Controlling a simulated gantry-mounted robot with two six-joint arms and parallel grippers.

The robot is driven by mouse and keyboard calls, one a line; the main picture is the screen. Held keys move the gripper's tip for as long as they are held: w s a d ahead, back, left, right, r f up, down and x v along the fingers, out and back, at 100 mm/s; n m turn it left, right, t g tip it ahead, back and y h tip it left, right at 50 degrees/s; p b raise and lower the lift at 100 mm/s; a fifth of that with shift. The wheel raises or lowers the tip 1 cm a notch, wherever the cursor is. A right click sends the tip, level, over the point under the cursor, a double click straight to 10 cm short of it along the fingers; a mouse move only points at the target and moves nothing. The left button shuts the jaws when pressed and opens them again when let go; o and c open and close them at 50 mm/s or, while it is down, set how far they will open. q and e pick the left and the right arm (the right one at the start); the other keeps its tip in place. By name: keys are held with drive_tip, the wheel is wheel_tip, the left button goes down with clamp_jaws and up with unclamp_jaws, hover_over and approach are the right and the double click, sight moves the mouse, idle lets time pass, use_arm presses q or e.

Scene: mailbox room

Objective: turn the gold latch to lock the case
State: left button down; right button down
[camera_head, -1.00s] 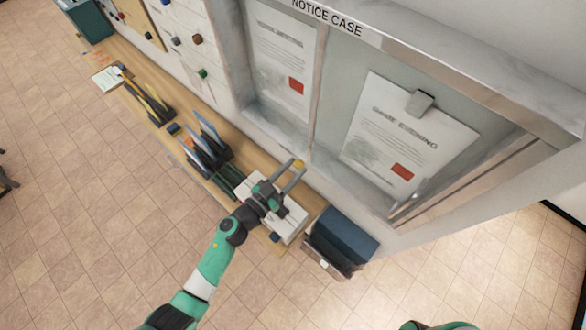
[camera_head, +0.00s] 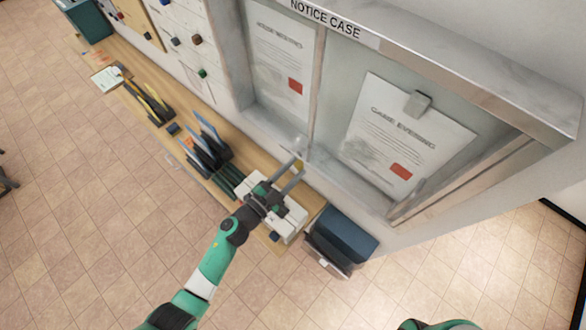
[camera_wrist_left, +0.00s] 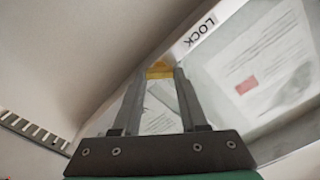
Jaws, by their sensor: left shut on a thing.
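The notice case (camera_head: 470,92) is a grey-framed wall case with two glazed panels, closed at the front. The small gold latch (camera_wrist_left: 159,70) shows in the left wrist view, pinched between my left fingertips, beside a LOCK label (camera_wrist_left: 194,36) on the frame. In the head view, the gold latch (camera_head: 299,164) is a small yellow spot at the bottom of the middle frame post, partly hidden by the fingers. My left gripper (camera_head: 297,169) is shut on it, reaching up from below. Its exact turn angle is hard to tell. My right gripper is out of view.
A dark blue box (camera_head: 345,233) is at the shelf's right end. The tiled floor in front is clear.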

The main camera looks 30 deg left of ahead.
use_arm(q)
drive_tip(key=m, duration=0.4)
drive_tip(key=shift+f+m, duration=0.1)
drive_tip(key=shift+m, duration=0.3)
drive_tip(key=m+b, duration=0.1)
drive_tip(key=m, duration=0.4)
drive_tip(key=shift+d+m, duration=0.1)
drive_tip(key=shift+m, duration=0.2)
drive_tip(key=shift+c, duration=2.2)
unclamp_jaws()
drive_tip(key=shift+s, duration=0.1)
